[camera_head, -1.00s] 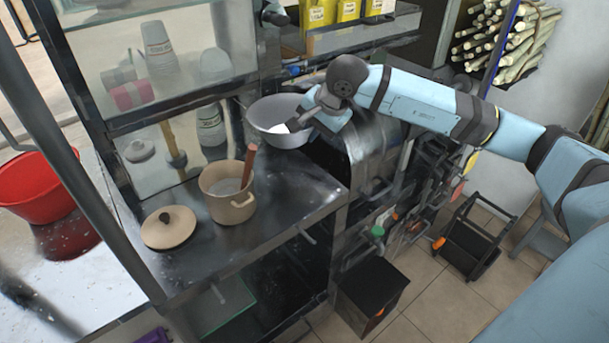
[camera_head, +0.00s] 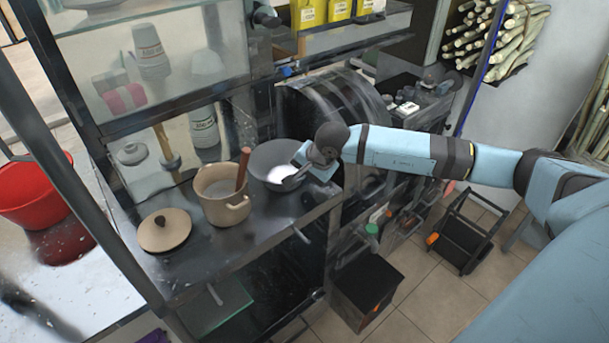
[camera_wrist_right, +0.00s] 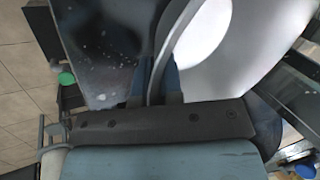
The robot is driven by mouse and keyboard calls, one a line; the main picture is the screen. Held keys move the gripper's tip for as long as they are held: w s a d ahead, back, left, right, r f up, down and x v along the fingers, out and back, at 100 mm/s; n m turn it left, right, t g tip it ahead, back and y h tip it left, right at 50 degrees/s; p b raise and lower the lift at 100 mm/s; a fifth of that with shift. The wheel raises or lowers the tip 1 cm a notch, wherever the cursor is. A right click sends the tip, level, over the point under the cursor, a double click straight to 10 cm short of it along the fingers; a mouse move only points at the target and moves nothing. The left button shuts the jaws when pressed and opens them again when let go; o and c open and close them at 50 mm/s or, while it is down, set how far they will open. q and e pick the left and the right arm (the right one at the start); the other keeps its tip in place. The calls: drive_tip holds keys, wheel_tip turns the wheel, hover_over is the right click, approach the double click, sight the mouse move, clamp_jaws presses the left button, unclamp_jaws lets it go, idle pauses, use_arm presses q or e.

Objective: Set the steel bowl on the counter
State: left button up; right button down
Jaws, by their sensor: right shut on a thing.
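The steel bowl (camera_head: 266,160) is grey with a pale white patch inside. In the head view it is at the right end of the dark counter (camera_head: 205,262), just right of the tan pot. My right gripper (camera_head: 297,178) is shut on the bowl's right rim. In the right wrist view the rim of the bowl (camera_wrist_right: 245,60) passes between the fingers (camera_wrist_right: 160,88). The bowl looks roughly level and low over the counter; I cannot tell whether its base touches. My left gripper is not in view.
The tan pot (camera_head: 222,208) with a brown-handled utensil stands close to the bowl's left. A tan lid (camera_head: 164,230) lies farther left. The press's dark drum (camera_head: 325,105) is behind and right. A glass cabinet (camera_head: 140,60) rises behind the counter. A red basin (camera_head: 35,195) is far left.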

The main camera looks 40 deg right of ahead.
drive_tip(key=shift+f, duration=0.1)
drive_tip(key=c, duration=1.3)
unclamp_jaws()
drive_tip(key=shift+r, duration=0.2)
drive_tip(key=b+v, duration=0.1)
drive_tip(key=v, duration=1.1)
drive_tip(key=shift+b, duration=0.4)
